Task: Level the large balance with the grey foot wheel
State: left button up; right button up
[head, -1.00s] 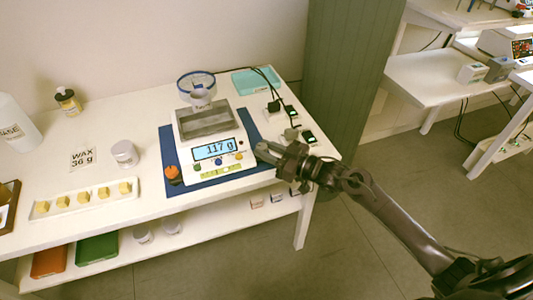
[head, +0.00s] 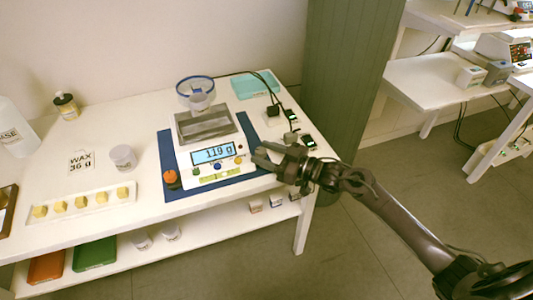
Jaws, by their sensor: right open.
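The large white balance (head: 215,176) stands on a blue mat (head: 168,146) on the white table. Its lit display (head: 213,153) reads about 119 g. An orange foot wheel (head: 170,176) shows at its front left corner. My right gripper (head: 262,155) is open at the front right corner of the balance, with its fingertips close beside the body. The grey foot wheel cannot be made out there; my gripper covers that area. I cannot tell whether the fingers touch the wheel. The level bubble is too small to read. My left gripper is out of view.
A blue-rimmed clear dish (head: 195,88) is at the back of the balance. Black adapters and cables (head: 273,110) lie to its right. A white jar (head: 123,158), a wax card (head: 81,162) and a tray of yellow cubes (head: 80,203) are on the left.

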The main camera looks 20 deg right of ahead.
jog(key=v, duration=0.8)
jog(key=shift+w, duration=0.1)
